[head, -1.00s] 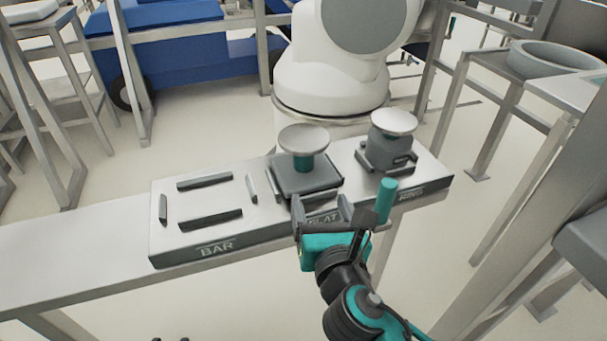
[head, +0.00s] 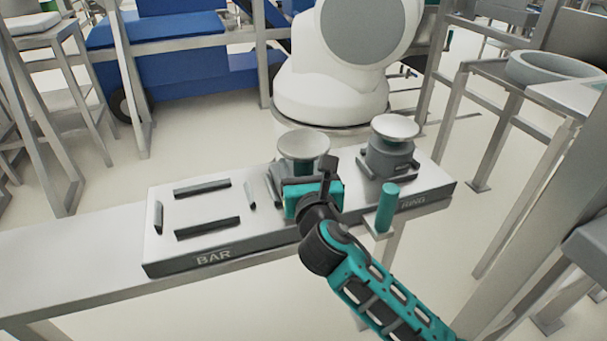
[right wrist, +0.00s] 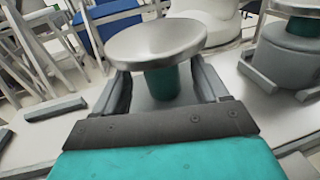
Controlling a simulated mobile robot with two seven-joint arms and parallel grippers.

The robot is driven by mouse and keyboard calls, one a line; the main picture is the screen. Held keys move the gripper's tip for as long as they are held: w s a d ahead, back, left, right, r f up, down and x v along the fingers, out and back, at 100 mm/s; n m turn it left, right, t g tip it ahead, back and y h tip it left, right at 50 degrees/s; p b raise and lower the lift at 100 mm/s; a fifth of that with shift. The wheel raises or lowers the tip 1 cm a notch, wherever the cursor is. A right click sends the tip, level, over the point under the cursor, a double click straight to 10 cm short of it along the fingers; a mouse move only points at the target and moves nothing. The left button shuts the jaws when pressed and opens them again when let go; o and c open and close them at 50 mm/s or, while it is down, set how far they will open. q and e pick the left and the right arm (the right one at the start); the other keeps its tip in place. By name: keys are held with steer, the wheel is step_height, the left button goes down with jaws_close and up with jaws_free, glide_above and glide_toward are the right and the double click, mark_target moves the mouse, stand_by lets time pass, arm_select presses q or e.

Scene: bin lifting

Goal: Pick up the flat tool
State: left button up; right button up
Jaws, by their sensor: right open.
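The flat tool (head: 303,146) stands in the middle slot of the grey tool stand. It has a round metal disc on top and a teal neck, which shows in the right wrist view (right wrist: 162,82). My right gripper (head: 305,178) is at the flat tool, in front of it in the head view. In the right wrist view its fingers are open, one on each side of the teal neck below the disc, with visible gaps. The tool's grey base is mostly hidden by my gripper. My left gripper is not in view.
The ring tool (head: 390,150) stands to the right on the same stand (head: 165,255). The BAR slot (head: 207,210) at left is empty, framed by dark strips. A teal peg (head: 386,208) stands at the front edge. A white robot (head: 335,80) is behind.

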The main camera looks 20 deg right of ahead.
steer(key=shift+w+d, duration=0.1)
steer(key=shift+w, duration=0.55)
jaws_close()
stand_by(0.4)
steer(key=shift+r, duration=0.15)
